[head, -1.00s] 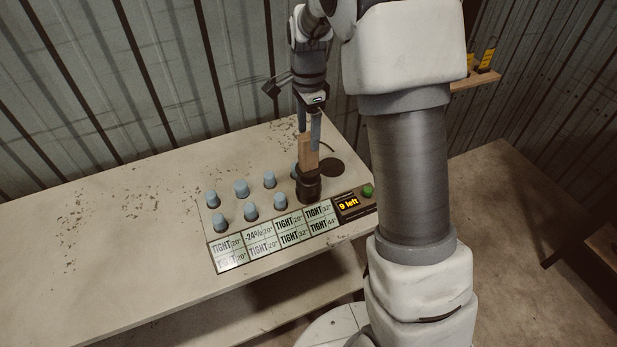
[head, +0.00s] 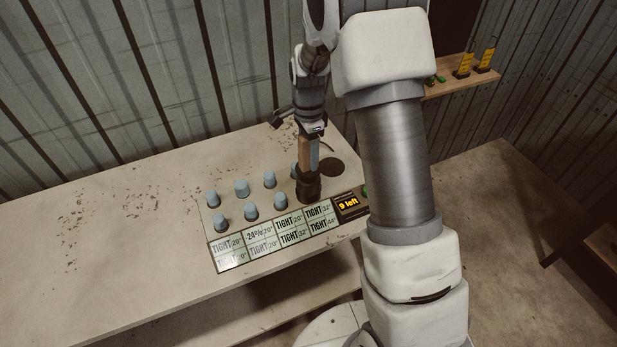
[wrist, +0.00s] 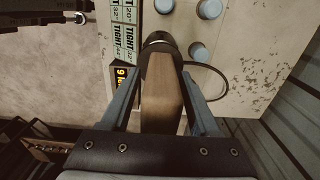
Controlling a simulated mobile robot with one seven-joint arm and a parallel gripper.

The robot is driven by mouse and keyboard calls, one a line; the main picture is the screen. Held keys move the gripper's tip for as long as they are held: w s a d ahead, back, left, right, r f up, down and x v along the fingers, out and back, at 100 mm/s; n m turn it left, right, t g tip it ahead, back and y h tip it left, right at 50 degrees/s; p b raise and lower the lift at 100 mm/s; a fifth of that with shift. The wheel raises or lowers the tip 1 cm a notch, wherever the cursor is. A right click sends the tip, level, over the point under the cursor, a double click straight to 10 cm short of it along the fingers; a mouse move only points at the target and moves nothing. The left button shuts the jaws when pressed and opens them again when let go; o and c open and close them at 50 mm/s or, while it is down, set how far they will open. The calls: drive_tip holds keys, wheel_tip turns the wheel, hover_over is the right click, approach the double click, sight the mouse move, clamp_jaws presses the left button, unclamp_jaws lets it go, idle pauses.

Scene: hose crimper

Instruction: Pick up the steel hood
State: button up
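The steel hood (head: 308,188) is a dark upright cylinder at the right end of the panel on the bench. A wooden handle (head: 304,150) rises from its top. In the wrist view the handle (wrist: 161,98) runs from the hood's dark end (wrist: 160,44) towards my gripper. My gripper (head: 308,155) is low over the hood, pointing down. In the wrist view my gripper's (wrist: 161,90) two fingers stand on either side of the handle, with narrow gaps showing, so it looks open around it. What is under the hood is hidden.
Several blue-capped posts (head: 241,188) stand on the panel left of the hood. Readouts (head: 261,247) marked "TIGHT" line its front, with a "9 left" display (head: 348,203) at the right. The left bench (head: 110,235) is clear.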

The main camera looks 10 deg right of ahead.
clamp_jaws()
idle(1.2)
